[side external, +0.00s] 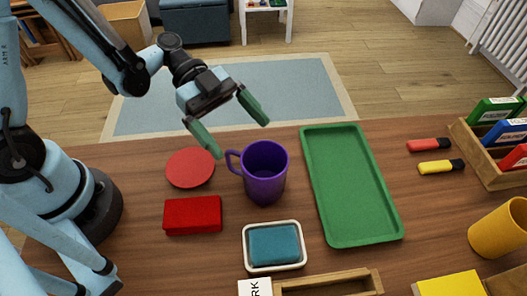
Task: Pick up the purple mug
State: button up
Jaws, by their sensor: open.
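The purple mug (266,175) stands upright on the wooden table, its handle pointing left in the side external view. My gripper (235,136) is open, with its two green fingers spread apart. It appears above and a little to the upper left of the mug in the picture, with nothing between the fingers. The left fingertip appears close to the mug's handle; I cannot tell the exact gap.
A red disc (190,168) and red box (193,215) lie left of the mug. A green tray (350,190) is close on its right. A blue block sits in a white dish (274,263) in front.

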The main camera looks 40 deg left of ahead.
aim_at(253, 145)
jog(key=shift+r+x, duration=0.15)
jog(key=shift+x, duration=1.05)
jog(key=shift+r+x, duration=0.1)
jog(key=shift+x, duration=1.1)
jog(key=shift+d, duration=0.1)
jog(key=shift+c, duration=0.3)
jog(key=c, duration=1.5)
jog(key=shift+r, duration=0.2)
